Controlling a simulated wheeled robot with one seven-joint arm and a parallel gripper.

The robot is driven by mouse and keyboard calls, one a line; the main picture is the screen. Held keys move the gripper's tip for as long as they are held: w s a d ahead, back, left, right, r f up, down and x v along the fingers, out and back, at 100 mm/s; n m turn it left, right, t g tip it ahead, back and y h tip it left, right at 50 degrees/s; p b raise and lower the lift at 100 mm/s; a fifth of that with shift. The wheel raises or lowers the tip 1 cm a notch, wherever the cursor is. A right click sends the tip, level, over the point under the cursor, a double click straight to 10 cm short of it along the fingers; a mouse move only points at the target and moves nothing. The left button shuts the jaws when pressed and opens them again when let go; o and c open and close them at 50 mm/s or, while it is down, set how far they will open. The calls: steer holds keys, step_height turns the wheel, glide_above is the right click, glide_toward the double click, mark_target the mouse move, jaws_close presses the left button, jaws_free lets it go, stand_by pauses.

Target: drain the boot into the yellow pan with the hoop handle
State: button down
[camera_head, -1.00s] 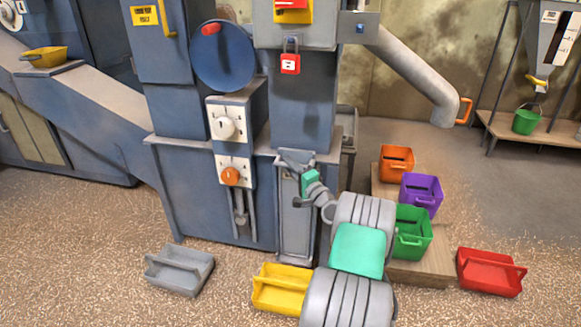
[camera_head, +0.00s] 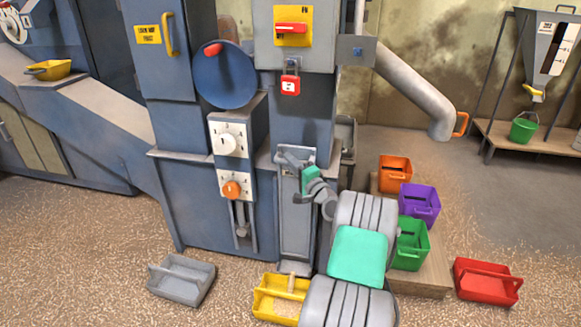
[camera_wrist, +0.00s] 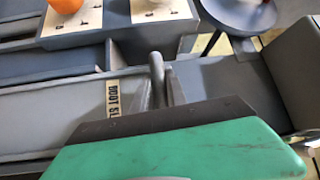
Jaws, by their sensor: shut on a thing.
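My gripper (camera_head: 298,168) is shut on the upright handle (camera_wrist: 157,78) of the boot slide, at the front of the blue-grey elevator boot. The slide (camera_head: 297,215) is a grey panel in a frame; part of its label shows in the wrist view (camera_wrist: 111,98). The yellow pan with the hoop handle (camera_head: 262,297) sits on the floor below the slide. Tan material (camera_head: 281,306) lies in it, and a pale tan patch shows at the side under the slide. My arm hides the pan's right end.
A grey pan (camera_head: 181,278) stands at left and a red one (camera_head: 487,281) at right. Orange (camera_head: 395,173), purple (camera_head: 420,203) and green (camera_head: 411,245) bins stand on a wooden platform right of my arm. A dial panel (camera_head: 230,160) and red padlock (camera_head: 290,84) are above.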

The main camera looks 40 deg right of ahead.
steer(key=shift+r, duration=0.15)
steer(key=c, duration=1.3)
jaws_free()
steer(key=shift+f, duration=0.2)
steer(key=shift+s, duration=0.1)
steer(key=s, duration=0.2)
steer(key=s+p, duration=0.1)
steer(key=s, duration=0.2)
steer(key=s+a+f, duration=0.1)
steer(key=s, duration=0.1)
steer(key=shift+s, duration=0.3)
